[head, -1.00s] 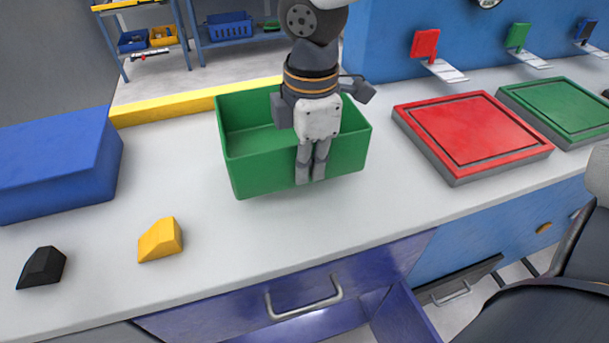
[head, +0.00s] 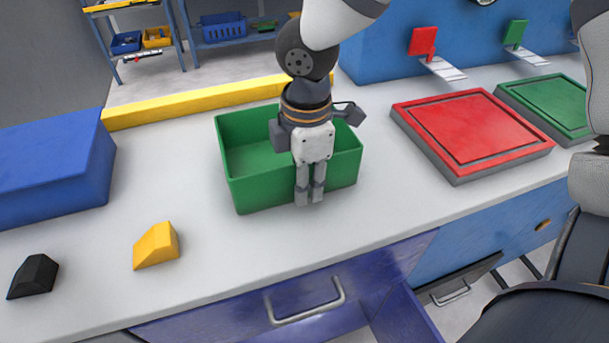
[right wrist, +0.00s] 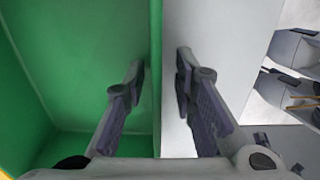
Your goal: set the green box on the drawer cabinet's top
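The green box (head: 255,160) is open-topped and sits upright on the white top of the drawer cabinet (head: 210,240), with no gap visible beneath it. My right gripper (head: 310,196) is at the box's front wall. In the right wrist view its fingers (right wrist: 160,70) straddle the green wall (right wrist: 156,100), one over the inside and one outside. Space shows between the fingers and the wall, so the gripper looks open around it. The gripper hides part of the box's front and right interior. My left gripper is not in view.
A blue box (head: 50,170) stands at the left. A yellow block (head: 156,246) and a black block (head: 33,276) lie at the front left. A red pad (head: 470,132) and a green pad (head: 550,105) lie to the right. A yellow strip (head: 190,103) edges the back.

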